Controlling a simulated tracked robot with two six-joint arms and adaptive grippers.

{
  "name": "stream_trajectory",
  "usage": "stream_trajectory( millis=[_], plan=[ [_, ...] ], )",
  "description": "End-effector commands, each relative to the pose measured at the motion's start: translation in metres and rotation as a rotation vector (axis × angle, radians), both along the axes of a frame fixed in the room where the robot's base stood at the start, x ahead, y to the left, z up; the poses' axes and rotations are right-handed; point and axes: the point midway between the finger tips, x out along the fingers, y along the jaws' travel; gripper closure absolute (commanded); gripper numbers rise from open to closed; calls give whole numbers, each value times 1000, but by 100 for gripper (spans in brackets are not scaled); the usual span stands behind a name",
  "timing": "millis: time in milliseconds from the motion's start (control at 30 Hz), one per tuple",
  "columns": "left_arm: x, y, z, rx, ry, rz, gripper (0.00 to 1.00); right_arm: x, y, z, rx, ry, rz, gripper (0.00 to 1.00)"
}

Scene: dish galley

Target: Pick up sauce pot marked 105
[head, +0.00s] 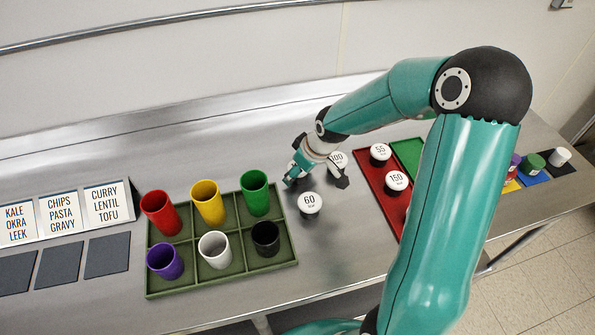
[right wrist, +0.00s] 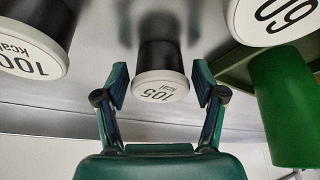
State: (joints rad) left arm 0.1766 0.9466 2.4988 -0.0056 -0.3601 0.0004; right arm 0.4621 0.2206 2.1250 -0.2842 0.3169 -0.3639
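The sauce pot marked 105 (right wrist: 160,57) is dark with a white lid and shows in the middle of the right wrist view. My right gripper (right wrist: 160,82) is open, with one finger on each side of the lid. Whether the fingertips touch the pot I cannot tell. In the head view my right gripper (head: 316,182) points down over the table near the pots marked 60 and 100, and it hides the 105 pot there. My left gripper is not in view.
Pot 60 (head: 309,204) and pot 100 (head: 338,160) stand close to the gripper. A red mat (head: 373,178) bears pots 55 (head: 380,154) and 150 (head: 396,182). A green tray (head: 186,282) with colored cups stands left. Label cards (head: 62,215) are further left.

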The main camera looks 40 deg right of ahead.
Motion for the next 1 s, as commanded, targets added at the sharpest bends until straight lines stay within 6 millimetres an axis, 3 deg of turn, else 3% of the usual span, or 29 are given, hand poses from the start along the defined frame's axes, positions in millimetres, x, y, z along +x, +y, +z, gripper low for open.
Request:
stream_trajectory(
  millis=[33,233,267,667,867,1000],
  plan=[
    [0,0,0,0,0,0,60,0,0,0,0,0,0,45],
    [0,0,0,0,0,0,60,0,0,0,0,0,0,79],
    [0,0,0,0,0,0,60,0,0,1,0,-1,0,80],
    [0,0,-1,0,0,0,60,1,0,7,-2,-3,0,80],
    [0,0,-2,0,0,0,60,2,0,29,-3,-6,0,80],
    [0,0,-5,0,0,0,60,2,0,55,-3,-7,1,80]
  ],
)
